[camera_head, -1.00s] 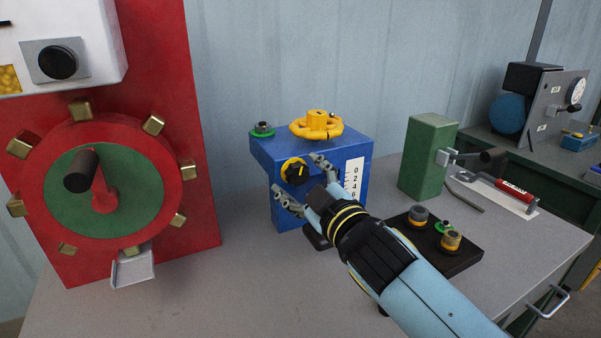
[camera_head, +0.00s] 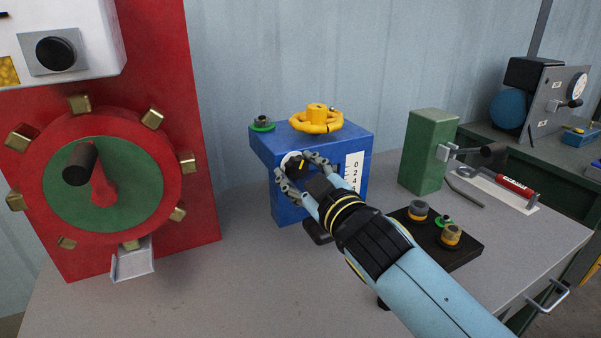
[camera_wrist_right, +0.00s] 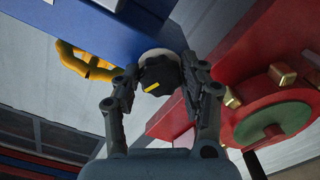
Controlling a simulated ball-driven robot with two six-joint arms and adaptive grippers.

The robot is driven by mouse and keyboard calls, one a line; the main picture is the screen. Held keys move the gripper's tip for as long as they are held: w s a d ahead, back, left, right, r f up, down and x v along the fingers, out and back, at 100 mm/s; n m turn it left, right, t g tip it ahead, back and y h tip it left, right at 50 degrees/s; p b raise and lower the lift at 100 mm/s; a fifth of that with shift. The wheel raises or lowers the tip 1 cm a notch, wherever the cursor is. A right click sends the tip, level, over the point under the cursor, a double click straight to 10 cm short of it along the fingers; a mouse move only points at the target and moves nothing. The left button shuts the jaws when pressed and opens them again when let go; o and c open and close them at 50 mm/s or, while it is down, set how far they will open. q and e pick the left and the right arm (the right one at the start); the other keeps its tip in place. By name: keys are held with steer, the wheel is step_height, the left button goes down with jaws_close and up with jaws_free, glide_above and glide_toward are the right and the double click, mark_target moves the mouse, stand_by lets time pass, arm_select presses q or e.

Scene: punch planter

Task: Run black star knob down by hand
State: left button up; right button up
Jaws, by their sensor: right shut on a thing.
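The black star knob (camera_head: 296,166) sits on the front face of the blue box (camera_head: 345,150), with a white disc behind it. In the right wrist view the lobed black knob (camera_wrist_right: 157,77) shows a yellow pointer mark. My right gripper (camera_head: 299,171) has one finger on each side of the knob and is shut on it; the fingers also flank it in the right wrist view (camera_wrist_right: 160,82). The fingers hide part of the knob's rim in the head view. My left gripper is not in view.
A yellow handwheel (camera_head: 316,121) and a small green-based fitting (camera_head: 262,123) are on top of the blue box. A number scale (camera_head: 354,172) is on its front. A black tray (camera_head: 462,258) with small parts is at right. A red wheel machine (camera_head: 130,155) stands left.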

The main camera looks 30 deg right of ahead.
steer(key=m+b, duration=0.1)
steer(key=m, duration=0.2)
steer(key=shift+f, duration=0.2)
steer(key=shift+r+m, duration=0.1)
steer(key=shift+m, duration=0.5)
steer(key=o, duration=1.2)
steer(key=shift+s, duration=0.15)
steer(key=s, duration=1.1)
steer(key=shift+s+a, duration=0.4)
steer(key=shift+r, duration=0.1)
step_height(320, 180, up, 10)
steer(key=shift+f, duration=0.1)
